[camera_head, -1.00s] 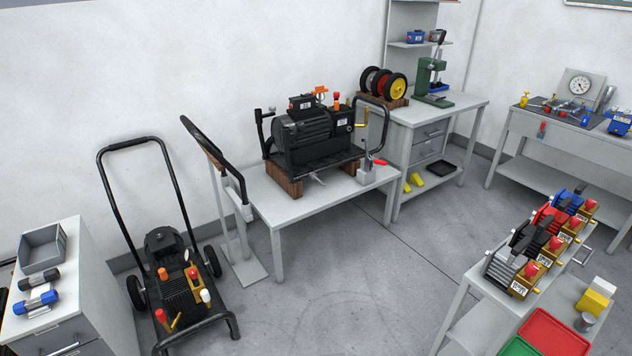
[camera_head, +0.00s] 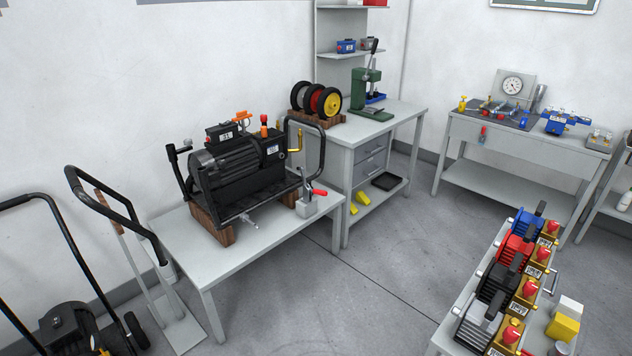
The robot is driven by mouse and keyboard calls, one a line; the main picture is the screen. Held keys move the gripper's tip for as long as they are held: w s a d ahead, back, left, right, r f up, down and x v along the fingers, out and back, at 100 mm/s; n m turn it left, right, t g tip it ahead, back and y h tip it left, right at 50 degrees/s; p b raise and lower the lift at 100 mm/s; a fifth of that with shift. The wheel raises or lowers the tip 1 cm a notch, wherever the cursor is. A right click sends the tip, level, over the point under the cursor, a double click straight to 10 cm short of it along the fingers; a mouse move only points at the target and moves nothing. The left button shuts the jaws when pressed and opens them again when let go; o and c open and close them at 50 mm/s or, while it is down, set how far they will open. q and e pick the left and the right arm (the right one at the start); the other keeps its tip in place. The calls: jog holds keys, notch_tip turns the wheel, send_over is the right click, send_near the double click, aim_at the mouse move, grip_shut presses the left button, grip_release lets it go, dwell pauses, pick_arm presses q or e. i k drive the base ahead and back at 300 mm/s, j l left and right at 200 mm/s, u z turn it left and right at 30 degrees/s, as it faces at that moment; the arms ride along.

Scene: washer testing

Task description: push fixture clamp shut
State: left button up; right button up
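A toggle clamp with a red-tipped handle (camera_head: 308,203) stands at the right front corner of the grey bench (camera_head: 205,262). Its pale block sits on the bench top beside the black-framed pump unit (camera_head: 240,170). The red grip sticks out to the right at a low angle, and a thin metal arm rises above the block. The clamp is too small here to tell whether it is open or shut. The pump unit rests on wooden blocks (camera_head: 213,228). Neither of my grippers is in view.
Floor in front of the bench (camera_head: 300,290) is clear. A black-framed cart (camera_head: 75,325) and hand truck (camera_head: 165,265) stand at left. A rack of coloured pumps (camera_head: 505,275) stands at lower right. A workbench with wheels (camera_head: 320,100) is behind.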

aim_at(321, 192)
jog(key=i+l, duration=0.1)
jog(key=i, duration=0.45)
jog(key=i+u, duration=0.1)
jog(key=i, duration=0.4)
jog(key=i+l, duration=0.2)
jog(key=i, duration=0.35)
jog(key=i+j, duration=0.15)
jog(key=i, duration=0.45)
jog(key=i+j+u, duration=0.1)
jog(key=i, duration=0.5)
